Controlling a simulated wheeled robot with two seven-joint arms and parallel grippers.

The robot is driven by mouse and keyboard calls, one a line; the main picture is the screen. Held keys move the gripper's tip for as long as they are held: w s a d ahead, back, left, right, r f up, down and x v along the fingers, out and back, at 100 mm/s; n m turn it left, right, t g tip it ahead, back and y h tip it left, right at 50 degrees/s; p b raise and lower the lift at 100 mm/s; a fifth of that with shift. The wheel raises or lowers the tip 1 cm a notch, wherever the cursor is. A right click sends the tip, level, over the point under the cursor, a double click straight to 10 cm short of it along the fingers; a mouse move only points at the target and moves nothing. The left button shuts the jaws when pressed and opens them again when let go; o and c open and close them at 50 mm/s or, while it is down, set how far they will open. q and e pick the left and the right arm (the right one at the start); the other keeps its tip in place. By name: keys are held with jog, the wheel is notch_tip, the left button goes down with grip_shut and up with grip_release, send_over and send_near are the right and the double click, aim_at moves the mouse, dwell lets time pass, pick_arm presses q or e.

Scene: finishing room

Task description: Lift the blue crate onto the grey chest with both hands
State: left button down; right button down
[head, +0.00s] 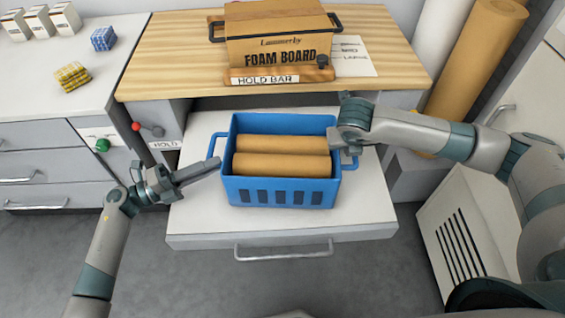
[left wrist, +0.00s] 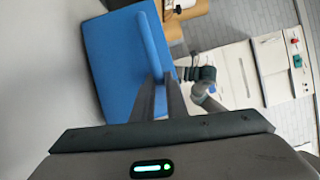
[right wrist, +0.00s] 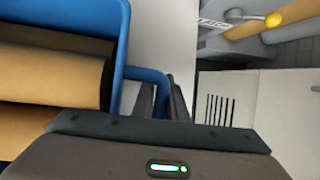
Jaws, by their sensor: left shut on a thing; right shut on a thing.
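The blue crate (head: 280,192) is upright over the pale grey chest top (head: 365,210), with two brown rolls (head: 282,165) inside. I cannot tell whether its base touches the top. My left gripper (head: 214,166) is shut on the crate's left handle; the left wrist view shows its fingers (left wrist: 166,85) at the blue handle bar. My right gripper (head: 345,150) is at the right handle (head: 349,162), shut on it. The right wrist view shows that handle (right wrist: 148,76) between its fingers (right wrist: 165,95). The chest has a front bar handle (head: 284,251).
A wooden bench (head: 170,50) behind holds a foam board box (head: 278,45) and a hold bar. A white counter (head: 60,110) with small boxes stands left. A brown roll (head: 478,60) and a slotted white cabinet (head: 455,235) are right. The chest top in front of the crate is bare.

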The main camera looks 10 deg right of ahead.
jog(key=shift+r+p, duration=1.4)
jog(key=shift+r, duration=0.35)
